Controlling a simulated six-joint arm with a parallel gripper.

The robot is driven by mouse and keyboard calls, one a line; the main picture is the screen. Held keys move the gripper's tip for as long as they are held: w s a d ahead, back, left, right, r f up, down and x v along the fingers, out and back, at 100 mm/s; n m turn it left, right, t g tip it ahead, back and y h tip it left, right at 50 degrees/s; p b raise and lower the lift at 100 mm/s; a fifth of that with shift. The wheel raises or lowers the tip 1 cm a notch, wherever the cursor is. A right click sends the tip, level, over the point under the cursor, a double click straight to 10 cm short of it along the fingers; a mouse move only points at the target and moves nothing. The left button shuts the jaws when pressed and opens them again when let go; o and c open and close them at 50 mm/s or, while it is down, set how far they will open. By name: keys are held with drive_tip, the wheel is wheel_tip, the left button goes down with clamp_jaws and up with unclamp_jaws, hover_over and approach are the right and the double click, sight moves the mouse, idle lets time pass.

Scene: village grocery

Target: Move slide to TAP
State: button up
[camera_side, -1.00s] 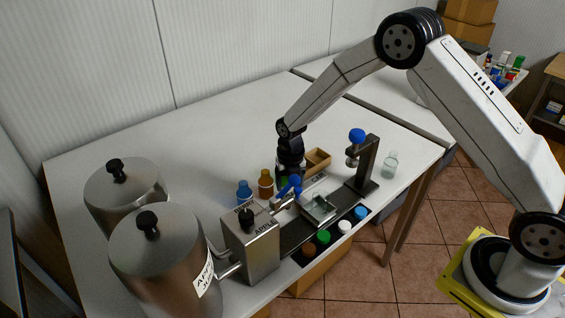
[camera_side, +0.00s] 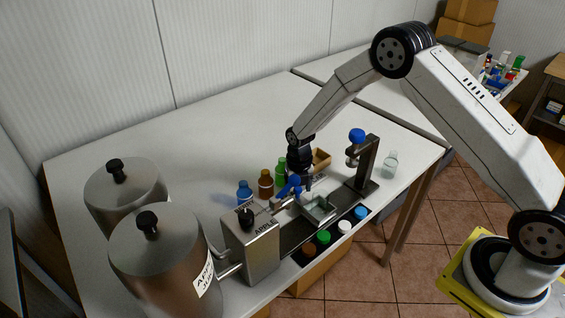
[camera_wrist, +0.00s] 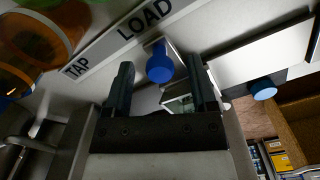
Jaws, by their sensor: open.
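The slide (camera_side: 318,208) is a small square metal carriage on a dark rail, beside the steel tap unit (camera_side: 255,250) in the side view. In the wrist view, a blue knob (camera_wrist: 160,66) stands on a metal plate by the word LOAD on the label strip (camera_wrist: 112,48); TAP is printed further left. Part of the slide's tray (camera_wrist: 180,104) shows between my fingers. My gripper (camera_wrist: 162,80) is open and empty, its fingers to either side of the knob's line, with the knob just past the fingertips. In the side view my gripper (camera_side: 307,187) hangs behind the slide.
A dark post with a blue knob (camera_side: 357,136) stands right of the slide. Coloured caps sit along the front edge. The back of the table is clear.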

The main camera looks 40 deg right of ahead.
drive_tip(key=c, duration=0.9)
drive_tip(key=shift+c, duration=0.2)
drive_tip(key=shift+a, duration=0.1)
drive_tip(key=shift+a, duration=5.7)
drive_tip(key=o, duration=0.9)
drive_tip(key=shift+o, duration=0.2)
drive_tip(key=shift+r, duration=0.1)
wheel_tip(320, 180, up, 7)
